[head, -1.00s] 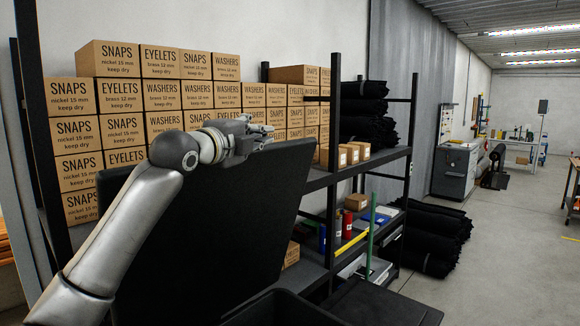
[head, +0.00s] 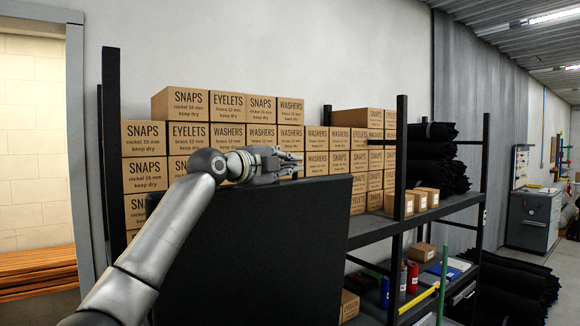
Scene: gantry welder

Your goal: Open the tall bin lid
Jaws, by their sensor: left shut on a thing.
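The tall bin lid (head: 262,255) is a large dark flat panel, raised and standing nearly upright in the middle of the head view. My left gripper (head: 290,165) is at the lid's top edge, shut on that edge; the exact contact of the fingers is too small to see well. My left arm runs up from the lower left in front of the lid. The bin's body is out of the frame below. My right gripper is not in view.
Behind the lid, a dark metal shelf (head: 445,208) holds stacked cardboard boxes (head: 228,134) and black fabric rolls (head: 437,170). Its upright post (head: 402,150) stands right of the lid. A wooden bench (head: 38,262) is at the far left. More dark rolls (head: 515,290) lie on the floor at right.

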